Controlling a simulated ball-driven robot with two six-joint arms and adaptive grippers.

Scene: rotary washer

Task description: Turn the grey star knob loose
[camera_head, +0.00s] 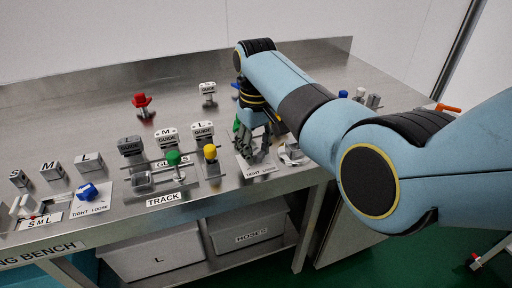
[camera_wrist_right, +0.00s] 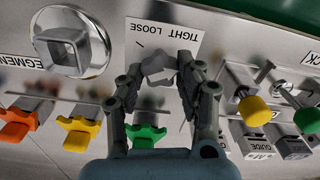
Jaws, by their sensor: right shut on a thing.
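The grey star knob (camera_wrist_right: 158,66) sits on a white plate lettered TIGHT and LOOSE (camera_wrist_right: 181,38) in the right wrist view. My right gripper (camera_wrist_right: 160,72) is shut on the knob, with one finger on each side of it. In the head view my right gripper (camera_head: 255,148) points down at the bench behind the TIGHT LOOSE label (camera_head: 262,171); the knob is mostly hidden there by the fingers. My left gripper is not in view.
Green (camera_wrist_right: 148,136), yellow (camera_wrist_right: 80,132) and orange (camera_wrist_right: 18,127) handles stand close to my right fingers in the wrist view. A square fitting on a round base (camera_wrist_right: 70,42) is beside the knob plate. The TRACK fixture (camera_head: 163,187) and guide blocks stand left in the head view.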

